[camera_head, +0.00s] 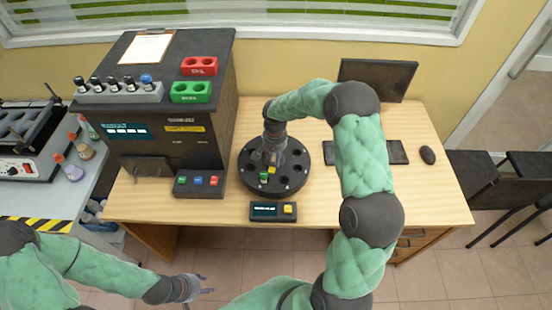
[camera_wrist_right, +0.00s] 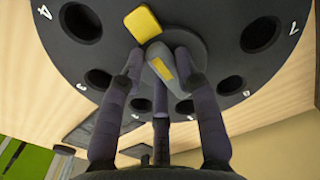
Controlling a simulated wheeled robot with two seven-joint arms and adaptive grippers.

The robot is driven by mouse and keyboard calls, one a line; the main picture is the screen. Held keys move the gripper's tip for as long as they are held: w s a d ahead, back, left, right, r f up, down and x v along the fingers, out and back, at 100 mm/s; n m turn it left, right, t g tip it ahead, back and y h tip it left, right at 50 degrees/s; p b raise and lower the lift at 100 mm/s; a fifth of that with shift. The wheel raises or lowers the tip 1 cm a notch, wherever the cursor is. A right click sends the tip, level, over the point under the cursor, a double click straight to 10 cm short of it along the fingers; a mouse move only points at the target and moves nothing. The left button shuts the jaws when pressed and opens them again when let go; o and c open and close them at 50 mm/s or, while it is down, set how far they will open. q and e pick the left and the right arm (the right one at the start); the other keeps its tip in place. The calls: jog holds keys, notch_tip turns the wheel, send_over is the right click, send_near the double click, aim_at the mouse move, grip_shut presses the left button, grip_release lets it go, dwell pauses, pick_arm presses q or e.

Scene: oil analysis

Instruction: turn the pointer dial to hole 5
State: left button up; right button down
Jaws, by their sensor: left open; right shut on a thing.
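The round black dial plate (camera_head: 245,181) with a ring of holes sits on the wooden desk. My right gripper (camera_head: 272,150) reaches down over its centre. In the right wrist view its fingers (camera_wrist_right: 158,75) are shut around the grey central knob (camera_wrist_right: 160,66), which carries a yellow stripe. A yellow block (camera_wrist_right: 142,24) lies by the knob on the plate (camera_wrist_right: 200,22). The numbers 4 and 7 are readable near holes; the other labels are unclear, so I cannot tell which hole the pointer faces. My left gripper (camera_head: 196,288) is open and empty, low and away from the desk.
A green-capped vial (camera_head: 263,177) stands in the plate. A small display box with a yellow button (camera_head: 288,208) lies in front. A dark analyser (camera_head: 180,150) with a button panel (camera_head: 199,186) stands left. A keyboard (camera_head: 380,152), monitor (camera_head: 378,78) and mouse (camera_head: 428,155) are right.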

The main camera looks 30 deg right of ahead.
aim_at(274, 158)
jog(key=shift+a+m+b, duration=0.15)
jog(key=shift+m+b, duration=0.25)
jog(key=shift+m, duration=0.8)
jog(key=c, duration=0.9)
grip_release()
notch_tip(274, 158, up, 12)
jog(key=shift+f, duration=0.1)
